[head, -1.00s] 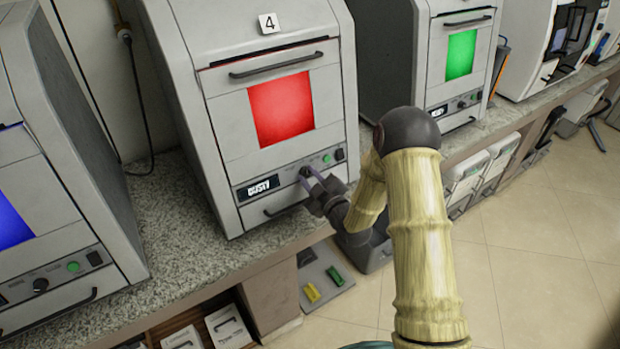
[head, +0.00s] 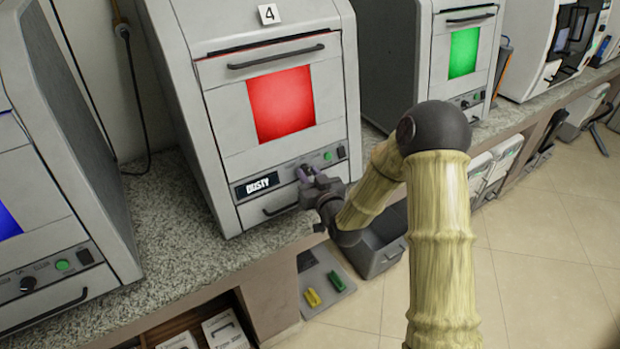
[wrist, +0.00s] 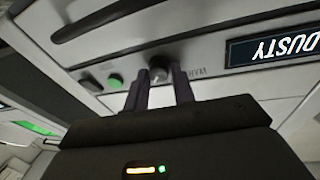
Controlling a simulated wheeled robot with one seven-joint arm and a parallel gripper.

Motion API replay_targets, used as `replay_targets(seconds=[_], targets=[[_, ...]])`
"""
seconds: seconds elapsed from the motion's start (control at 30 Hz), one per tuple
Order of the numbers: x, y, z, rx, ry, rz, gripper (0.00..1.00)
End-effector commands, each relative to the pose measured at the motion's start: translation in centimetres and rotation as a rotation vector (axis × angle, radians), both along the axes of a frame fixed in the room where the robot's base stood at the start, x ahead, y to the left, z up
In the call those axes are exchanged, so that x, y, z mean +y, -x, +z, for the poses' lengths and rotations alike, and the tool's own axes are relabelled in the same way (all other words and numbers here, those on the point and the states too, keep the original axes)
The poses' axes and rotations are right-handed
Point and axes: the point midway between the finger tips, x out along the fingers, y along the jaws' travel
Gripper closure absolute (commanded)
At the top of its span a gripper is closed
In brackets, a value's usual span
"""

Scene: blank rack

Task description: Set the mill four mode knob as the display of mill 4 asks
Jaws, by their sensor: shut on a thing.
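Mill 4 (head: 215,120) stands on the counter with a number 4 label (head: 268,14) on top and a red lit window (head: 281,105). Its small display (head: 257,186) reads "DUSTY"; the display also shows upside down in the wrist view (wrist: 272,48). The mode knob (wrist: 158,70) sits on the panel between the display and a green button (wrist: 115,80). My gripper (head: 304,174) is at the panel, its purple fingers (wrist: 161,86) shut on the knob. Lettering beside the knob is partly readable, seemingly "WARM"; the other marks and the knob's pointer are hidden or too small to tell.
Another mill with a green window (head: 463,53) stands to the right, one with a blue window (head: 8,222) to the left. A handle bar (head: 276,56) crosses mill 4's front. Below the counter lie a yellow block (head: 312,297) and a green block (head: 335,280). Floor at right is clear.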

Motion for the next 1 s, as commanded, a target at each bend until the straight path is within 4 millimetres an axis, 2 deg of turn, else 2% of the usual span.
replay_targets(seconds=[0.4, 0.93, 0.97, 1.0], targets=[[-0.06, 0.10, -0.13, 0.138, -0.192, -0.055, 0.97], [-0.11, 0.09, -0.15, 0.158, -0.219, -0.063, 0.98], [-0.11, 0.09, -0.15, 0.158, -0.219, -0.063, 0.71], [-0.11, 0.09, -0.14, 0.157, -0.220, -0.063, 0.63]])
